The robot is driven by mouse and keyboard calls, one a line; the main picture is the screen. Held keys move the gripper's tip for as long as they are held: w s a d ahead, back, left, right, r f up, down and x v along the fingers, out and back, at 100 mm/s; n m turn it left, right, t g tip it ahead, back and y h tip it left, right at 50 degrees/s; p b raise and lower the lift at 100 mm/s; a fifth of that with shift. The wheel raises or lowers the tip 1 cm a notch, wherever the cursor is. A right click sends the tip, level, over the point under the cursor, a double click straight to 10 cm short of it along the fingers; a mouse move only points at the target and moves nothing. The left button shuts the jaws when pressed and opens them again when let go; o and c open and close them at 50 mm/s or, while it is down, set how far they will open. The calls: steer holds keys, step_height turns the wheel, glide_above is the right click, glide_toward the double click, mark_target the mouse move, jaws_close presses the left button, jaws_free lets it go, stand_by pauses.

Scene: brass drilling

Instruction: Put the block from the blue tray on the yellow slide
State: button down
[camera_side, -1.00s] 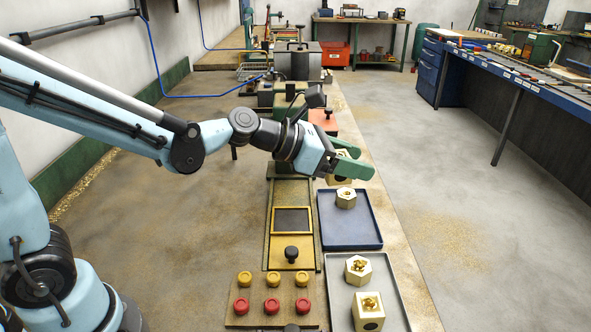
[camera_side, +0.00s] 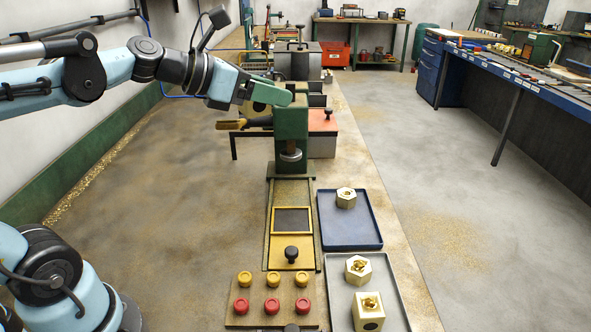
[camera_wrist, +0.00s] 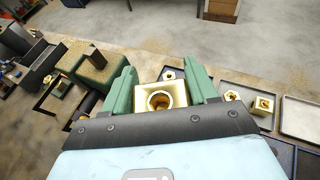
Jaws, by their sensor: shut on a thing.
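My gripper (camera_side: 276,97) has green fingers and is raised at the left of the green drill stand (camera_side: 291,130). It is shut on a brass block, which shows between the fingers in the wrist view (camera_wrist: 175,89) with a round hole in its top face. In the side view the block is mostly hidden by the fingers. The yellow slide (camera_side: 283,256) lies in front of the stand, with an empty dark square bed and a black knob. The blue tray (camera_side: 352,236) is right of the slide and holds one hexagonal brass block (camera_side: 346,198).
A grey tray (camera_side: 343,291) with two brass pieces lies in front of the blue tray. A board (camera_side: 258,317) with red and yellow buttons is in front of the slide. A brush (camera_side: 231,124) sticks out left of the stand, below my gripper.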

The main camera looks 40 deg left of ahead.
steer(key=w+a+f+n+y, duration=0.15)
steer(key=a+f, duration=0.35)
steer(key=a, duration=0.7)
steer(key=w+a+f+n+y, duration=0.15)
steer(key=a+f, duration=0.45)
steer(key=a, duration=0.7)
steer(key=s+d+f+m+g+h, duration=0.1)
steer(key=d+f+m+g+h, duration=0.1)
steer(key=d+f+m+h, duration=0.1)
steer(key=s+d+f+m+g+h, duration=0.1)
steer(key=d+f+m+g+h, duration=0.1)
steer(key=d+f+m+h, duration=0.2)
steer(key=s+d+f+m+g+h, duration=0.1)
steer(key=d+f+m+g+h, duration=0.1)
steer(key=d+f+m+h, duration=0.2)
steer(key=shift+s+f+m+g, duration=0.25)
steer(key=shift+f+m+g, duration=0.15)
steer(key=shift+f+m, duration=0.45)
steer(key=shift+s+d+f, duration=0.2)
steer(key=shift+f, duration=0.05)
steer(key=shift+d+m+g+h, duration=0.3)
steer(key=shift+d+g, duration=0.1)
steer(key=shift+g, duration=0.1)
glide_above(302, 224)
steer(key=shift+a, duration=0.1)
steer(key=shift+f, duration=1.8)
